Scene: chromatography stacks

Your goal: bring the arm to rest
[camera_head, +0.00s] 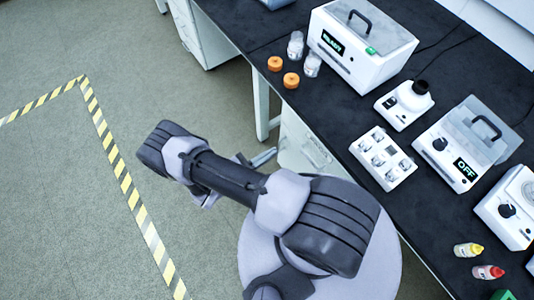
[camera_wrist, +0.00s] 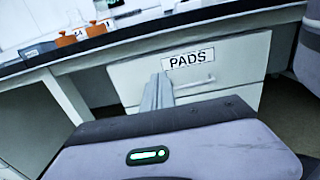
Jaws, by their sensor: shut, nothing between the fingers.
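My arm reaches out over the floor beside the bench in the head view, folded to the left of the bench edge. My gripper (camera_head: 262,157) points towards the bench front, with its fingers together and nothing between them. In the wrist view my gripper (camera_wrist: 158,92) shows its fingers closed in front of a white drawer (camera_wrist: 235,70) labelled PADS. The fingers look apart from the drawer, though the gap is hard to judge.
The black bench (camera_head: 270,30) holds a white lidded device (camera_head: 360,45), two orange caps beside clear jars, a sample block (camera_head: 383,158) and a device reading OFF (camera_head: 460,145). Yellow and red bottles stand lower right. Open floor (camera_head: 60,200) lies left, with striped tape (camera_head: 122,180).

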